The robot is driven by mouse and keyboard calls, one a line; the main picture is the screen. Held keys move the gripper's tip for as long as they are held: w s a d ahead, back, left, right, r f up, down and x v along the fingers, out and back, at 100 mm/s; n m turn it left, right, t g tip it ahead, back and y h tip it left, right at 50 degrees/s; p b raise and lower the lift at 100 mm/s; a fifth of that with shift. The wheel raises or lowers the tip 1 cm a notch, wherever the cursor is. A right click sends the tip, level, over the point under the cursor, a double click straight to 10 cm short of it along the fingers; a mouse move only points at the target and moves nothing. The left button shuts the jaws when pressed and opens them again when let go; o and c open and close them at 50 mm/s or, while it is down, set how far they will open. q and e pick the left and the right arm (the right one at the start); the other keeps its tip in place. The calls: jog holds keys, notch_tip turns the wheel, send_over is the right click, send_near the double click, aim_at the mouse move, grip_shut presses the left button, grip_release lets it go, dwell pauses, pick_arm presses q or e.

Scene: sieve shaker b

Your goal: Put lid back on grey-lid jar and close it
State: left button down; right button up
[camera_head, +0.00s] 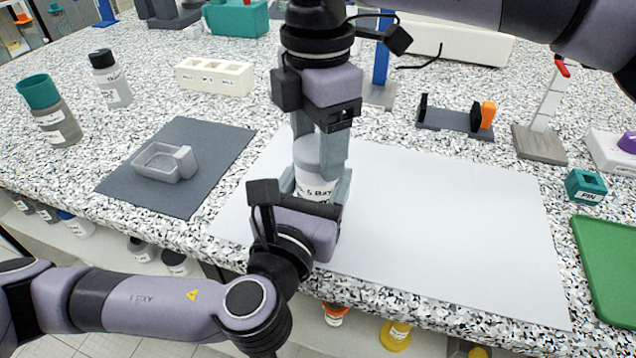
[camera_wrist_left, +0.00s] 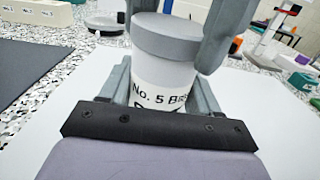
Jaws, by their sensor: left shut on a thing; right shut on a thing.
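The jar (camera_head: 313,187) stands upright on the white sheet, with a label reading "No. 5"; it also shows in the left wrist view (camera_wrist_left: 165,82). Its grey lid (camera_head: 308,150) sits on top of it, level, with no clear gap in the left wrist view (camera_wrist_left: 168,38). I cannot tell how tightly it is seated. My left gripper (camera_head: 315,188) is shut around the jar's body from the near side. My right gripper (camera_head: 320,152) points down from above and is shut on the lid, one finger on each side. Its fingers partly hide the lid.
A dark mat (camera_head: 215,150) with a grey tray (camera_head: 165,162) lies left. Two bottles, teal-capped (camera_head: 50,110) and black-capped (camera_head: 111,80), and a cream block (camera_head: 214,77) stand beyond. The white sheet (camera_head: 450,220) is clear on the right. A green tray (camera_head: 608,260) lies far right.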

jog(key=o, duration=1.2)
jog(key=shift+r, duration=2.25)
jog(key=shift+c, duration=0.5)
